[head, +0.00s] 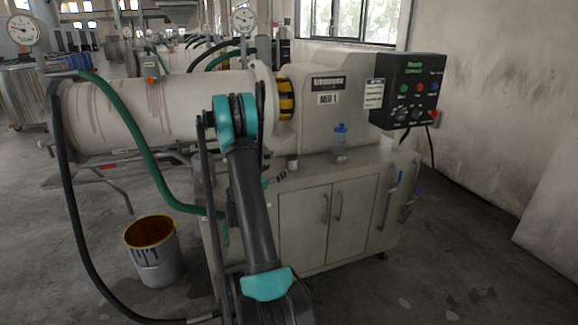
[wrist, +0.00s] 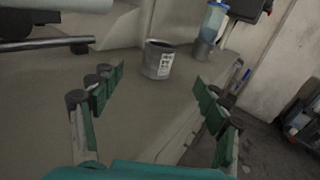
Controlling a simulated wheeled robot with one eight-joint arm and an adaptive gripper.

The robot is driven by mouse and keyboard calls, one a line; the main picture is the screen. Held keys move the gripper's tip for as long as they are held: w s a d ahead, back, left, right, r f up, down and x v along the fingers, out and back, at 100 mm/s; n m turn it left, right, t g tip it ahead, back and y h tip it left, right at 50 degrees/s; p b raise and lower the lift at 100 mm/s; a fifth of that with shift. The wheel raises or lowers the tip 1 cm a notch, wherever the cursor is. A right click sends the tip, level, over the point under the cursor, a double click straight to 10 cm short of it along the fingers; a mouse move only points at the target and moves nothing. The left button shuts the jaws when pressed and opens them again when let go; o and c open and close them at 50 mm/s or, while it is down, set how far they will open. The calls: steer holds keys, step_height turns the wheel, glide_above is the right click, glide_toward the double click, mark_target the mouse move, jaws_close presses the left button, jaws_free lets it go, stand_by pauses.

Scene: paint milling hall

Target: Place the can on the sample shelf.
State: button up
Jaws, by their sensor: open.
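A small dark grey can (wrist: 158,62) with a white label stands upright on the flat top of the machine's cabinet, in the upper middle of the wrist view. It looks like the small pale-labelled thing (head: 293,162) in the head view. My gripper (wrist: 159,87) is open and empty, its two green-padded fingers spread on either side of the space in front of the can. The can is apart from both fingers, beyond their tips. In the head view my gripper is mostly hidden behind my arm. I cannot tell which surface is the sample shelf.
A blue-capped bottle (head: 340,140) stands on the cabinet top, right of the can; the wrist view shows it too (wrist: 214,20). A black control box (head: 407,90) hangs at the right. A paint-stained bucket (head: 152,250) stands on the floor. A green hose (head: 135,130) hangs at the left.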

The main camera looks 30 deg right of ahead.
mark_target(289, 161)
steer(key=x, duration=1.4)
steer(key=shift+f, duration=0.1)
steer(key=c, duration=1.4)
steer(key=shift+o, duration=0.2)
step_height(289, 161, up, 20)
